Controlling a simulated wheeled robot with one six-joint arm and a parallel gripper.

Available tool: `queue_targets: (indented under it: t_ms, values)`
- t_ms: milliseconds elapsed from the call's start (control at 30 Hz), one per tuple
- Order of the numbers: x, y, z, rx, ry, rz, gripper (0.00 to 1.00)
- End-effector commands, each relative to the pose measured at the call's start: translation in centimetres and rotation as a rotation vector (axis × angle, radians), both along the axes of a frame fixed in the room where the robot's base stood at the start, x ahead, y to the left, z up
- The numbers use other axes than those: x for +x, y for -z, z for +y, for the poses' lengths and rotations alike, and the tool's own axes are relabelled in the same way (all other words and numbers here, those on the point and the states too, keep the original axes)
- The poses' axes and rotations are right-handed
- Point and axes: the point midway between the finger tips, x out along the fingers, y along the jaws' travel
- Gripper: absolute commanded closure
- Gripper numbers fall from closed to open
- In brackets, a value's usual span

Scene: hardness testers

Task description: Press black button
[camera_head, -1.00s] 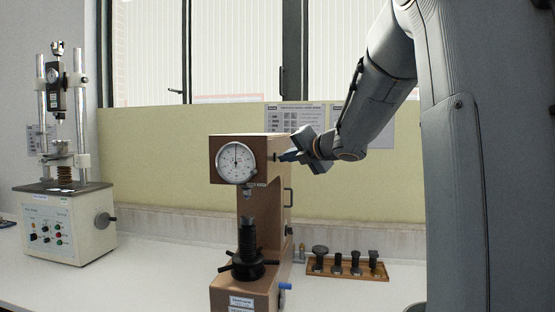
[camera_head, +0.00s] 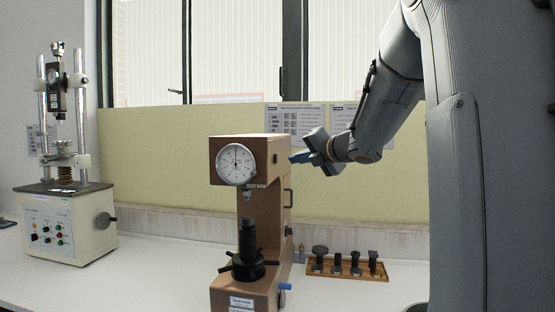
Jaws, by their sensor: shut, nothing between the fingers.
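The brown hardness tester (camera_head: 228,180) stands on the bench with a round white dial (camera_head: 236,163) on its front. A small dark round spot, which looks like the black button (camera_head: 275,158), is high on its right side face. My gripper (camera_head: 296,157) is shut and empty, with its blue-tipped fingers pointing left toward that side face. A small gap shows in the picture between the fingertips and the spot. Whether the spot is pressed in is too small to tell.
Another tester (camera_head: 65,220) with a column frame and several small buttons stands at the left. A wooden tray (camera_head: 320,275) with several dark anvils lies right of the brown tester. A black handwheel (camera_head: 248,268) sticks out at its front. Bare bench lies between the testers.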

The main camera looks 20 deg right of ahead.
Motion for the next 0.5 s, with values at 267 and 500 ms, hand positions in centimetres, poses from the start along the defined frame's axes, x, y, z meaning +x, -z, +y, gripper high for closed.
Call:
queue_targets:
  t_ms: [267, 500]
  values:
    - [-1.5, -0.1, -2.2, 0.001, 0.001, 0.0, 1.0]
    - [-2.3, 0.0, -3.4, 0.0, 0.0, 0.0, 1.0]
